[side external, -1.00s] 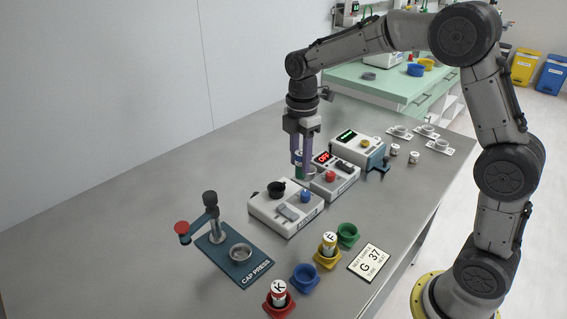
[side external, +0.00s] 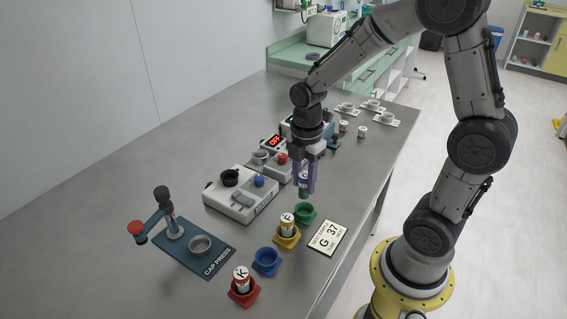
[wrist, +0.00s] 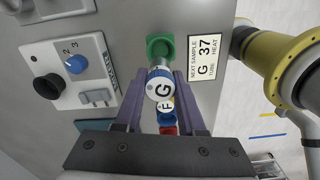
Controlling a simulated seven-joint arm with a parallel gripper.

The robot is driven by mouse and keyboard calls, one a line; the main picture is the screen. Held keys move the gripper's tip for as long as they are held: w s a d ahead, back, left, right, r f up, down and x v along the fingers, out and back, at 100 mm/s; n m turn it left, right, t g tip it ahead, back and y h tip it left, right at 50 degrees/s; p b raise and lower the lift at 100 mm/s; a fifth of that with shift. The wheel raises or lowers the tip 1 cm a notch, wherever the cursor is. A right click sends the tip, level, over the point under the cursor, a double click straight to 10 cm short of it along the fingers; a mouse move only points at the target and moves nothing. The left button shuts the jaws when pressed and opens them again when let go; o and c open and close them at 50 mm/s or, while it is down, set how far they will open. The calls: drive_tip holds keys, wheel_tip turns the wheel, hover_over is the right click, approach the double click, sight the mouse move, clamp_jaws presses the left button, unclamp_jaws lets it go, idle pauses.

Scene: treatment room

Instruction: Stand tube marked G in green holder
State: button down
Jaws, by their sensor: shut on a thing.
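The tube is upright in the side view, held between the purple fingers (wrist: 160,95). The green holder (side external: 305,215) is just below the tube's lower end in the side view. In the wrist view the green holder (wrist: 154,43) shows beyond the tube's lower end and looks empty where visible. A small gap seems to separate tube and holder; exact alignment is hard to tell.
Tube F (side external: 287,222) stands in the yellow holder (side external: 287,239), tube K (side external: 241,278) in the red one. The blue holder (side external: 266,262) is empty. A card (side external: 328,238) reading G 37 lies right of the green holder. A white device (side external: 240,195) and cap press (side external: 205,252) stand left.

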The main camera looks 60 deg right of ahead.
sight(306, 174)
drive_tip(key=shift+s+d+f, duration=0.15)
drive_tip(key=shift+d+f, duration=0.1)
drive_tip(key=shift+f, duration=2.65)
drive_tip(key=shift+f, duration=0.6)
drive_tip(key=c, duration=0.8)
unclamp_jaws()
drive_tip(key=shift+r, duration=0.1)
drive_tip(key=shift+r, duration=5.45)
